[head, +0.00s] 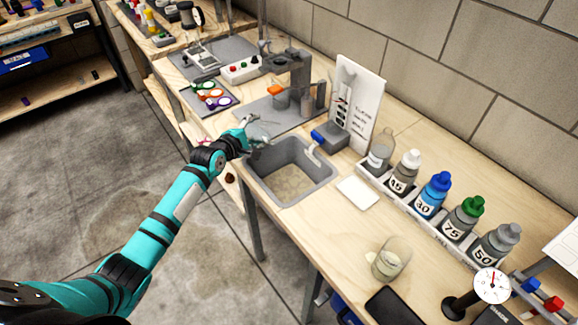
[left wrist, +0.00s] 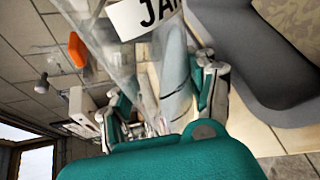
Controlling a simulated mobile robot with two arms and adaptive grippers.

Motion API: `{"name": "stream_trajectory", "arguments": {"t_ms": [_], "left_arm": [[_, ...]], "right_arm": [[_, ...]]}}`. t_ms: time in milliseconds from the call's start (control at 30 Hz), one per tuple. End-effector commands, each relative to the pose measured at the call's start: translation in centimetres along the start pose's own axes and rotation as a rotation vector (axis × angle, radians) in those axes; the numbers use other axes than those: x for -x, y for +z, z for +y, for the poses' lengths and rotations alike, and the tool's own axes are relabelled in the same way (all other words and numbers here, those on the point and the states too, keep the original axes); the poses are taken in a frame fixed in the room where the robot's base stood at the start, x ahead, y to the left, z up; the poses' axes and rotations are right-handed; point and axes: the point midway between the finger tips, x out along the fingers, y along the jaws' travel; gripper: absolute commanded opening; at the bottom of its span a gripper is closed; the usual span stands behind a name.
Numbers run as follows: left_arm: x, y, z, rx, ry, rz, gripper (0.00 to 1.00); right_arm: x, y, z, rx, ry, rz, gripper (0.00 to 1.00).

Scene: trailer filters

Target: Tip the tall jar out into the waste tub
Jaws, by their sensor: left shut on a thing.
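My left gripper (head: 246,137) is at the far left corner of the grey waste tub (head: 325,187). It is shut on a clear jar (head: 260,130), which is hard to make out in the head view. In the left wrist view the clear jar (left wrist: 112,45) sits between the teal and grey fingers (left wrist: 165,95), and its white label starts with "JA". The jar looks tilted there; its mouth and contents cannot be made out. The tub's grey wall (left wrist: 225,45) is close by at the right of that view. The tub has a pale, patterned bottom. My right gripper is not in view.
A rack of several capped bottles (head: 435,195) runs along the right of the bench. A glass beaker with pale contents (head: 390,260) stands in front of it. A white card (head: 357,193) lies right of the tub. A grey stand (head: 297,80) is behind the gripper.

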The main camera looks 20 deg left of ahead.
Motion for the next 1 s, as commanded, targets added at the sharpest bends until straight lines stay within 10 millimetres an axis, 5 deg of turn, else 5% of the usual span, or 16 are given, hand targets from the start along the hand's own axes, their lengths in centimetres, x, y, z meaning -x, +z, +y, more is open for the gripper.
{"name": "stream_trajectory", "arguments": {"t_ms": [1000], "left_arm": [[0.2,1.1,-0.3,-0.124,0.044,0.033,0.14]], "right_arm": [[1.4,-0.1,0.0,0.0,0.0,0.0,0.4]]}}
